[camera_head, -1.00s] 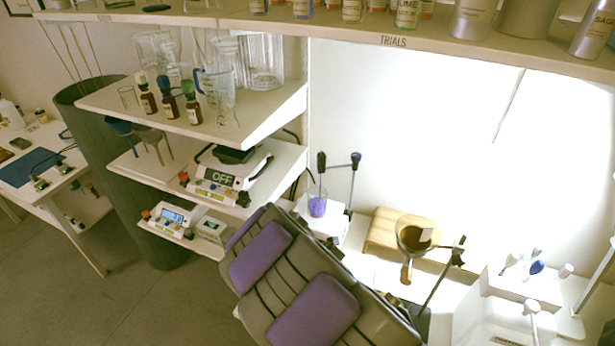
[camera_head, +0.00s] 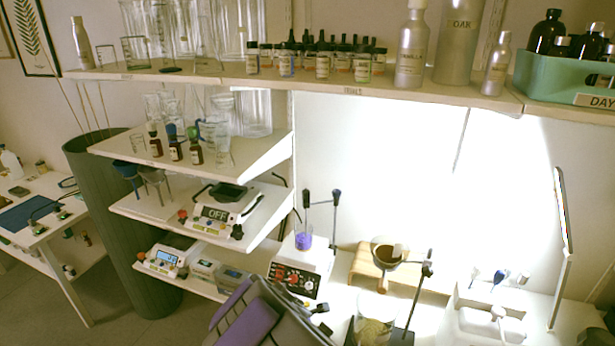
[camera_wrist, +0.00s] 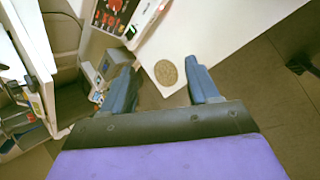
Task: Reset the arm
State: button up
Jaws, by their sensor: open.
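My gripper (camera_wrist: 163,92) shows in the wrist view with its two blue-grey fingers spread apart. It is open and nothing is between the fingers. A white table top with a round tan disc (camera_wrist: 166,72) lies beyond the fingertips.
Shelves (camera_head: 205,222) with glassware, brown dropper bottles and a scale stand left of my arm. A stirrer (camera_head: 302,272) with a purple-filled beaker stands behind it. A wooden block (camera_head: 365,262) is to the right. An upper shelf (camera_head: 330,83) holds several bottles.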

jog(key=s+d+r+m+g+h, duration=0.2)
jog(key=s+d+r+m, duration=0.4)
jog(key=d, duration=0.4)
jog(key=s+d+r+m+g+h, duration=0.15)
jog(key=s+d+r+m, duration=0.25)
jog(key=d+r+m, duration=0.4)
jog(key=s+r+m+g+y, duration=0.1)
jog(key=s+r+m+g, duration=0.1)
jog(key=s, duration=0.8)
jog(key=s+r+m+g+y, duration=0.1)
jog(key=s+r+m+g, duration=0.1)
jog(key=s, duration=0.7)
jog(key=s+r+m+g+y, duration=0.1)
jog(key=s+r+m+g, duration=0.1)
jog(key=s+m, duration=0.4)
jog(key=s+r, duration=0.1)
jog(key=s, duration=0.3)
jog(key=shift+s+d+r, duration=0.2)
jog(key=shift+s+d, duration=0.1)
jog(key=shift+d, duration=0.1)
jog(key=shift+c, duration=0.2)
